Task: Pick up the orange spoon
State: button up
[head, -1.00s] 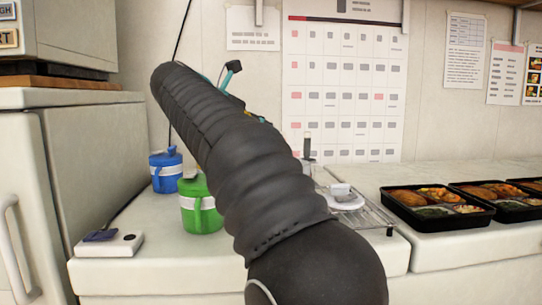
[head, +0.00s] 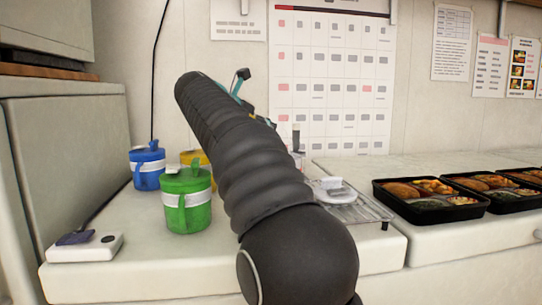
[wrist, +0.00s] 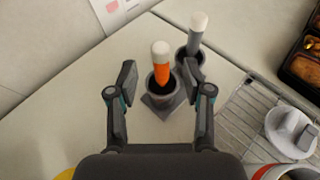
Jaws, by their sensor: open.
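The orange spoon (wrist: 161,72) shows in the wrist view as an orange handle with a white rounded end, standing in a grey cup-like holder (wrist: 163,101). Its lower part is hidden inside the holder. My gripper (wrist: 159,80) is open, with one finger on each side of the spoon in the picture and a visible gap to each. I cannot tell how far above or before the spoon the fingers are. In the head view my arm hides the spoon.
A grey handle with a white end (wrist: 196,34) stands in a second holder just behind. A wire rack (wrist: 240,122) with a white lidded item (wrist: 290,132) is at right. Food trays (head: 430,213) lie right.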

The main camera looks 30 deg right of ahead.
jog(key=x, duration=0.4)
jog(key=shift+w+d+f+b, duration=0.1)
jog(key=shift+d+f+b, duration=0.05)
jog(key=shift+d+b, duration=0.2)
grip_shut()
